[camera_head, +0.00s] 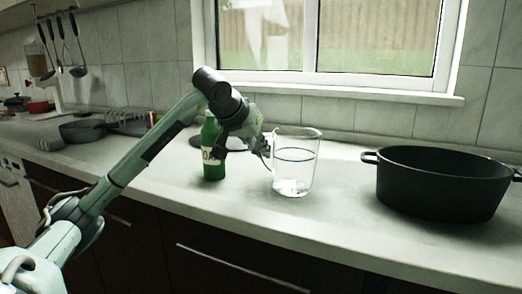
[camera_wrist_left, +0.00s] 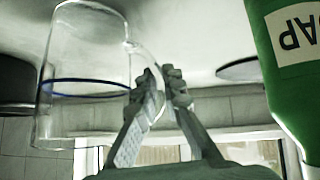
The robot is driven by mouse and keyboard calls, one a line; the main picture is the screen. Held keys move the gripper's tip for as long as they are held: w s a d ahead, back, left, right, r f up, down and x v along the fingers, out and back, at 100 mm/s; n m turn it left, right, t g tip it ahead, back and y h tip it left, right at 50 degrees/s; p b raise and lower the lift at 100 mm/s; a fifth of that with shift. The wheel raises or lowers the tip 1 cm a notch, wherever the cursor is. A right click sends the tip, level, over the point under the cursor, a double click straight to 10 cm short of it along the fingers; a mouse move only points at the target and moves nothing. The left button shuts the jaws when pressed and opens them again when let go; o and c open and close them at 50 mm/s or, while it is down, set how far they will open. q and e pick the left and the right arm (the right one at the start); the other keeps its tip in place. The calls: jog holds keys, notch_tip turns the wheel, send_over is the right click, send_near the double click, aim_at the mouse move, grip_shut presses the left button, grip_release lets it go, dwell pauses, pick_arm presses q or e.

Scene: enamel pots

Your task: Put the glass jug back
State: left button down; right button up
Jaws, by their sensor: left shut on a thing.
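The clear glass jug (camera_head: 297,170) with a dark blue line around it is upright at the middle of the counter. Its base looks at or very near the counter top; I cannot tell if it touches. My left gripper (camera_head: 264,147) is at the jug's left side, shut on its handle. In the left wrist view the jug (camera_wrist_left: 85,95) appears upside down, and the fingers of my left gripper (camera_wrist_left: 165,80) close around the handle. My right gripper is out of view.
A green soap bottle (camera_head: 212,150) stands close left of the jug, partly behind my arm. A large black pot (camera_head: 440,185) stands to the right with a clear gap. A dark pan (camera_head: 82,131) is at the left. The window wall (camera_head: 345,110) runs behind.

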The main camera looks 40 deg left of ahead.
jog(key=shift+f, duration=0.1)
pick_arm(q)
jog(key=c, duration=1.7)
grip_release()
jog(key=shift+f, duration=0.1)
jog(key=shift+o, duration=0.3)
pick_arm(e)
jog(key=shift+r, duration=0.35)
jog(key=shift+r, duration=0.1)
pick_arm(q)
jog(key=shift+s+r, duration=0.15)
jog(key=shift+r, duration=0.15)
jog(key=v, duration=1.1)
jog(key=shift+s+r, duration=0.2)
jog(key=shift+s, duration=0.05)
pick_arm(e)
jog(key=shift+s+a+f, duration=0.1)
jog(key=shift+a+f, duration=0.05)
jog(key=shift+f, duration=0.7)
